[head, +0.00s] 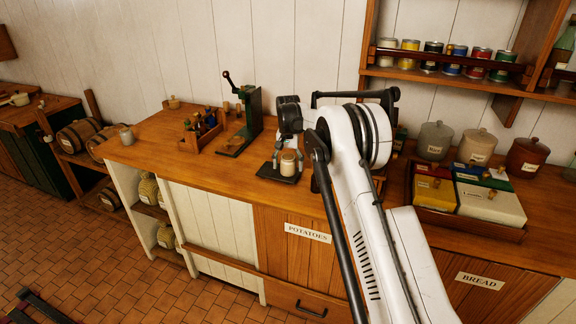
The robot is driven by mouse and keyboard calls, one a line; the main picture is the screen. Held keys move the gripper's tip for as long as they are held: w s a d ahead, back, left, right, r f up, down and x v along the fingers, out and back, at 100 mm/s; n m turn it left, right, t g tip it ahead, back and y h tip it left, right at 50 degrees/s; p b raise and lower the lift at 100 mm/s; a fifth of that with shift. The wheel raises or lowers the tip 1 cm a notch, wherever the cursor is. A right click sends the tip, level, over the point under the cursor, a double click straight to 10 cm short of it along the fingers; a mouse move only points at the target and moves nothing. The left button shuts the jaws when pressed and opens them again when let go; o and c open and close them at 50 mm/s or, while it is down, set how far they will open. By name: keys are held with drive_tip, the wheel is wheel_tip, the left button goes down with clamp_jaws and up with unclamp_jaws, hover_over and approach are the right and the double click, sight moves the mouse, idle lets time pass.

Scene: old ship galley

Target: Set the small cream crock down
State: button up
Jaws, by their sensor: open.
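A small cream crock (288,165) is upright at a flat dark plate (266,172) near the front of the wooden counter. It appears to rest on the plate, though its base is small in this view. My gripper (288,153) points down over the crock from above, its fingers by the crock's upper part. The jaws are open. I cannot tell whether a finger touches the crock. My white arm comes from the lower right and hides the counter behind it.
Left of the plate stand a green and black press (251,120) and a wooden caddy of bottles (203,132). Right are lidded canisters (476,147) and a tray of boxes (436,217). The counter's front left is clear.

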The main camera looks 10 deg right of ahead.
drive_tip(key=shift+r, duration=0.15)
wheel_tip(320, 180, up, 12)
drive_tip(key=shift+f+b, duration=0.1)
drive_tip(key=shift+b, duration=0.3)
drive_tip(key=s+r+n+t, duration=0.1)
drive_tip(key=s+r+t, duration=0.1)
drive_tip(key=s+r, duration=0.9)
drive_tip(key=s+r+n+t, duration=0.15)
drive_tip(key=s+r, duration=0.55)
drive_tip(key=s, duration=0.7)
drive_tip(key=s+f+t, duration=0.1)
drive_tip(key=s+f, duration=0.2)
drive_tip(key=s, duration=0.7)
drive_tip(key=s+f+n+t, duration=0.1)
drive_tip(key=s+f, duration=0.3)
drive_tip(key=s, duration=0.5)
drive_tip(key=s+a+f+n+t, duration=0.1)
drive_tip(key=s+f, duration=0.3)
drive_tip(key=s, duration=0.6)
drive_tip(key=shift+s+t, duration=0.35)
drive_tip(key=shift+a, duration=0.1)
